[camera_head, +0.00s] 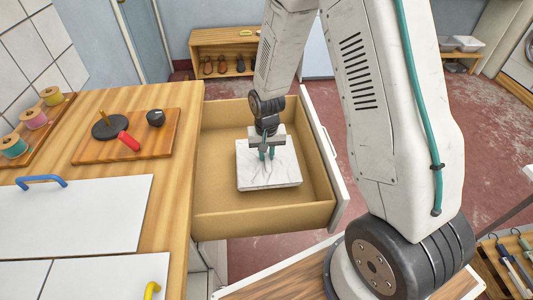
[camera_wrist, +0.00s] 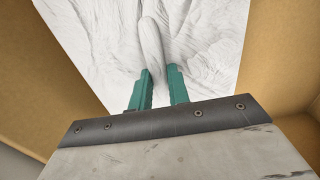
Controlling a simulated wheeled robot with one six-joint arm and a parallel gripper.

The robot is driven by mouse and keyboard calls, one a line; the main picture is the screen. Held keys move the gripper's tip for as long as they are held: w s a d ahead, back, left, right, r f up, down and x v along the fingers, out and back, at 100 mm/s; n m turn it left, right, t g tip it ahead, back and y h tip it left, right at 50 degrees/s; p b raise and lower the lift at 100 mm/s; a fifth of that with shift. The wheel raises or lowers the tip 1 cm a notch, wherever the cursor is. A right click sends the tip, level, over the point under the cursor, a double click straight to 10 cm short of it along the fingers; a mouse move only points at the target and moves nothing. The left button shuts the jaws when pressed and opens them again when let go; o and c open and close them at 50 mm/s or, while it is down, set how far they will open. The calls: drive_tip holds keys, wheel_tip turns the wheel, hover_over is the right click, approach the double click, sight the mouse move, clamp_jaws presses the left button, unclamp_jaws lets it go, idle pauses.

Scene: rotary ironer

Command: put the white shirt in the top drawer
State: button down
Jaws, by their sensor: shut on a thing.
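The folded white shirt (camera_head: 268,173) is inside the open top drawer (camera_head: 215,150), in the middle of it. In the wrist view the shirt (camera_wrist: 90,40) fills much of the picture, with a raised ridge of cloth between the fingers. My gripper (camera_head: 266,154) points down into the drawer with its green fingers shut on the shirt's cloth. The fingers (camera_wrist: 160,85) also show in the wrist view. The head view does not make clear whether the shirt touches the drawer floor.
The wooden counter (camera_head: 180,120) left of the drawer holds a board (camera_head: 165,145) with a red-handled tool and a rack of thread spools (camera_head: 33,119). White panels (camera_head: 80,215) with blue and yellow handles lie nearby. A shoe shelf (camera_head: 225,38) stands behind. Free drawer floor surrounds the shirt.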

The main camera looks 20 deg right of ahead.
sight(267, 156)
drive_tip(key=shift+f, duration=0.55)
drive_tip(key=c, duration=1.3)
unclamp_jaws()
wheel_tip(267, 156, up, 14)
drive_tip(key=s+r+n, duration=0.2)
drive_tip(key=s+r, duration=1)
drive_tip(key=r, duration=0.3)
drive_tip(key=shift+n+t, duration=0.6)
drive_tip(key=shift+n, duration=0.2)
drive_tip(key=s+r, duration=0.1)
drive_tip(key=s, duration=0.3)
drive_tip(key=s+r, duration=0.2)
drive_tip(key=s, duration=0.3)
drive_tip(key=s+d+r, duration=0.1)
drive_tip(key=s+r, duration=0.1)
drive_tip(key=s, duration=0.3)
drive_tip(key=shift+s+d+r, duration=0.1)
drive_tip(key=shift+s, duration=0.1)
